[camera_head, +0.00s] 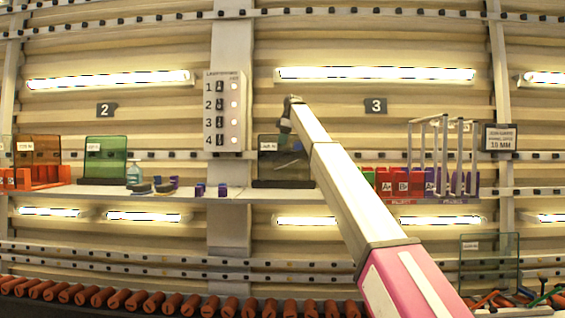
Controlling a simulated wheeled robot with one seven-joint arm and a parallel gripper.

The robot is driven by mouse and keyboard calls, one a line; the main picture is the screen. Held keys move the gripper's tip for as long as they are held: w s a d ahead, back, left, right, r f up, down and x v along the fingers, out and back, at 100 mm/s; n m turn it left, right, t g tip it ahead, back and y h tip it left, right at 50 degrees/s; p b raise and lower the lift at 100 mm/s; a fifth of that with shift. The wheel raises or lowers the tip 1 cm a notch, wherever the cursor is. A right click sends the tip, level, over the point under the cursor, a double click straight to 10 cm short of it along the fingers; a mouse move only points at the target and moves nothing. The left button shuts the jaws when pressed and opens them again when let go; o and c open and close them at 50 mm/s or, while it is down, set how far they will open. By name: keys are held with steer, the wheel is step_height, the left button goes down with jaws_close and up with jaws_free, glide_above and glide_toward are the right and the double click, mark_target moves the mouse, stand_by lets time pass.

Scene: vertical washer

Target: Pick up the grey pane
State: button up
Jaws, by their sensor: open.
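My arm reaches up from the lower right and covers the pane's right side. My gripper (284,128) is at the arm's far end, by the pane's top edge. It is small and dark here, open, with nothing seen in it. I cannot tell whether it touches the pane.
A green pane (105,158) and an orange-brown pane (38,155) stand farther left. Small purple cups (223,190) and a bottle (134,174) sit between. Red and purple bins (400,182) and a metal rack (444,150) are to the right. A clear pane (490,250) stands lower right.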

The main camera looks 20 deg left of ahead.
jaws_close()
steer(key=shift+w+r, duration=0.15)
stand_by(1.1)
